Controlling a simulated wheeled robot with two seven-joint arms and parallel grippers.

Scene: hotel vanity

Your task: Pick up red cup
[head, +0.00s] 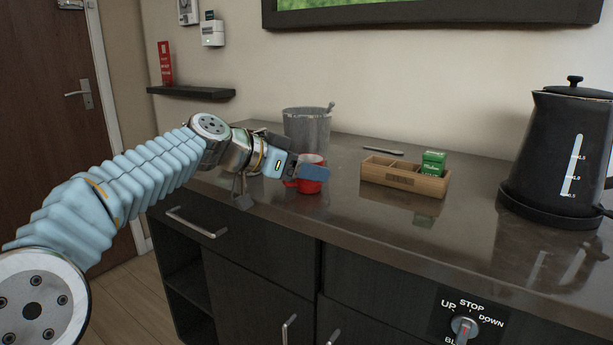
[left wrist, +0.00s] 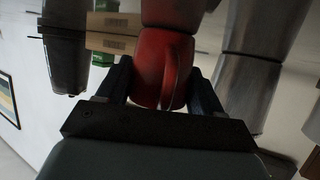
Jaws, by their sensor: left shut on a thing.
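The red cup (head: 309,174) is upright on the dark countertop, or very slightly above it; I cannot tell which. My left gripper (head: 308,171) reaches it from the left, with its fingers on the cup. In the left wrist view the red cup (left wrist: 162,68) sits between the two fingers of my left gripper (left wrist: 162,85), its handle facing the camera. The left gripper is shut on the cup. Part of the cup is hidden behind a finger in the head view. My right gripper is not in view.
A grey ice bucket (head: 306,130) stands just behind the cup. A wooden box (head: 404,181) with a green packet (head: 433,163) is to the right. A black kettle (head: 565,145) stands at the far right. The counter's front edge runs close to the cup.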

